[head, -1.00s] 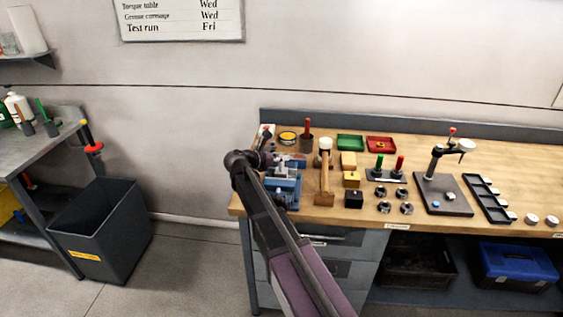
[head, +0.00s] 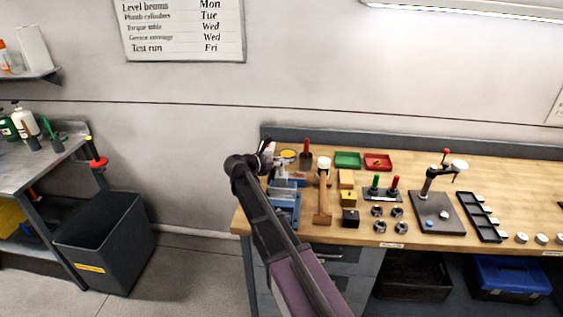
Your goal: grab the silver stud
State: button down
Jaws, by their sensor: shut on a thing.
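My gripper (head: 268,149) is at the far left end of the wooden bench, just above and behind the blue vise (head: 285,205). It is small in the head view and partly hidden by my own arm. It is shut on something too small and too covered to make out. I cannot pick out a silver stud with certainty. A small silvery round piece (head: 444,214) lies on the dark plate (head: 424,218) of the stand at the right, beside a small blue piece (head: 430,224).
Green (head: 348,160) and red (head: 378,161) trays lie at the back. Yellow (head: 348,199) and black (head: 350,218) blocks and several dark round parts crowd the middle. A dark bin (head: 105,240) stands on the floor left.

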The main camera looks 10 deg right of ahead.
jog(key=shift+r+p, duration=0.85)
jog(key=shift+r, duration=0.35)
